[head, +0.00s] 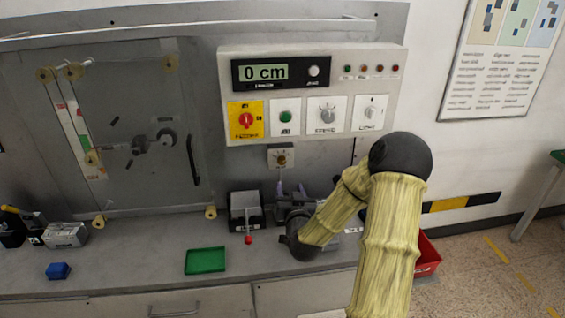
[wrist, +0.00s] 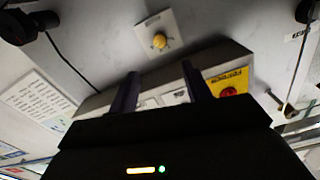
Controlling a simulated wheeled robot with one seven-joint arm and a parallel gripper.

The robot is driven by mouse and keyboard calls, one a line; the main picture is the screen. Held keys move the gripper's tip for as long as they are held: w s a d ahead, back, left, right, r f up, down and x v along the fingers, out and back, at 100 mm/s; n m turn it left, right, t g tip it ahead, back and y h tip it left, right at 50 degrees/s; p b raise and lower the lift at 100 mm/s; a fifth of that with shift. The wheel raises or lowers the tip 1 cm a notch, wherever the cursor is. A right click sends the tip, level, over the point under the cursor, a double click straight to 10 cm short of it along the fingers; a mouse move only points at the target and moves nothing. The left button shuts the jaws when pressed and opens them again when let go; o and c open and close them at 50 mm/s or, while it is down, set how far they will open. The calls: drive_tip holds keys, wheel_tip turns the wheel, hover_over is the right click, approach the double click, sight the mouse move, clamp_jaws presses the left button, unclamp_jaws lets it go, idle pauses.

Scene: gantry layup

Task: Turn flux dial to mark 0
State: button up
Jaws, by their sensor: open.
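A small pale plate with a brass-yellow knob (head: 281,158) is on the wall below the control panel. The knob also shows in the wrist view (wrist: 159,41), ahead of and between my fingertips. A grey dial with a pointer (head: 328,112) is on the panel. The labels are too small to read, so I cannot tell for certain which is the flux dial. My gripper (head: 290,186) is open and empty, just below the small plate, apart from the knob. Its two dark fingers also show in the wrist view (wrist: 160,68).
The control panel (head: 225,70) with a "0 cm" display, a red knob on yellow (head: 245,120) and a green button (head: 286,117) overhangs. A grey box with a red-tipped lever (head: 245,212), a green tray (head: 205,261) and a blue block (head: 58,271) are on the bench.

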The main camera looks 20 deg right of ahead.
sight(282, 162)
drive_tip(key=p+x, duration=0.4)
drive_tip(key=x, duration=1)
drive_tip(key=shift+w, duration=0.3)
drive_tip(key=c, duration=1)
